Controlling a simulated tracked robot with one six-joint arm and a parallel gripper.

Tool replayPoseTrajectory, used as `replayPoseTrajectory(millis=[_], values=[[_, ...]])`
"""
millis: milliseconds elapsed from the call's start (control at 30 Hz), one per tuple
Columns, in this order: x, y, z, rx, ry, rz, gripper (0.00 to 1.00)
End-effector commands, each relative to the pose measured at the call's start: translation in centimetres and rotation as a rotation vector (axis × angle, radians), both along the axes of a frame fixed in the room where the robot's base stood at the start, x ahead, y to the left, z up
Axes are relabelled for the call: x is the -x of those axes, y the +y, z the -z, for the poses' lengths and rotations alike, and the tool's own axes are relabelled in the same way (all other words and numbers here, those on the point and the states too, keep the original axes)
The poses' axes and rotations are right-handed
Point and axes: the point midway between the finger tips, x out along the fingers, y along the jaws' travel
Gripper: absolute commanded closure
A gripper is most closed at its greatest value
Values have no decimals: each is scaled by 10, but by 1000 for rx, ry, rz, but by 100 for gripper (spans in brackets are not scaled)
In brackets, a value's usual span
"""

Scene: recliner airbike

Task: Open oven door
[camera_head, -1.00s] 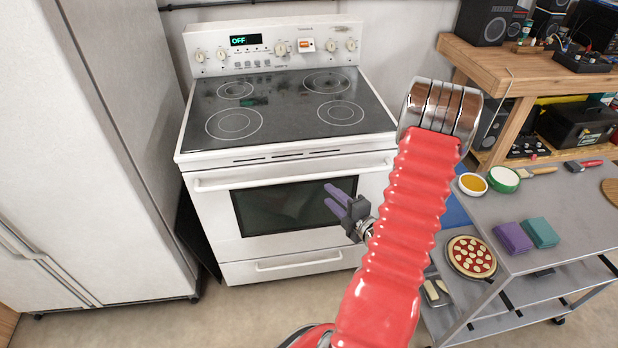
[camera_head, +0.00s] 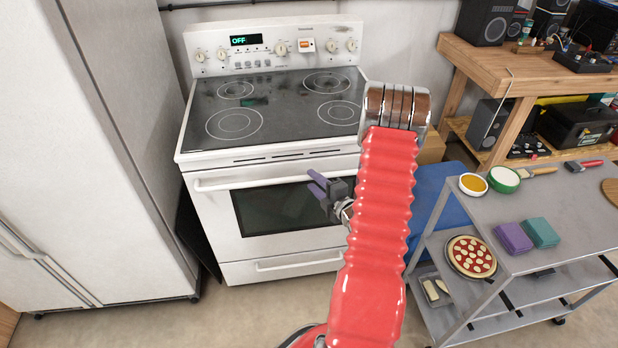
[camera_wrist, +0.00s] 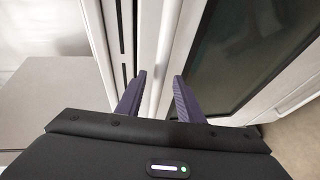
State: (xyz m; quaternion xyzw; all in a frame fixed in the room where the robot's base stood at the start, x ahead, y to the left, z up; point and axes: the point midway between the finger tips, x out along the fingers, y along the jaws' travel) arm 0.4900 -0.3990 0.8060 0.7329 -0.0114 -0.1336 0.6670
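The white oven (camera_head: 205,235) stands against the wall with its door (camera_head: 215,212) shut. The door has a dark window (camera_head: 270,210) and a white bar handle (camera_head: 245,183) along its top. My gripper (camera_head: 315,183) has purple fingers and is in front of the handle's right half, which my arm partly hides. In the wrist view the fingers (camera_wrist: 158,85) are open and empty. The handle (camera_wrist: 160,60) runs lengthwise through the gap between them, with a finger to each side. I cannot tell how far the fingertips are from it.
A white fridge (camera_head: 110,150) stands left of the oven. At right is a grey cart (camera_head: 560,205) with bowls, cloths and a pizza (camera_head: 471,257). A wooden bench (camera_head: 530,75) stands behind it. The floor in front of the oven is clear.

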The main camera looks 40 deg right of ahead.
Motion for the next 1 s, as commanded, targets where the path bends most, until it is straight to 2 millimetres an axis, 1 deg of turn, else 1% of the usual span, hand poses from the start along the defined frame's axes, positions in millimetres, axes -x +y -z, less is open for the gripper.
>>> replayPoseTrajectory(millis=[33,100,300,633,1000], values=[[-8,-1,2,1,0,-2,66],[-17,-2,4,1,-1,-2,66],[-34,-7,7,0,0,0,66],[-37,-7,7,-1,0,1,66],[-36,-8,7,-1,0,1,91]])
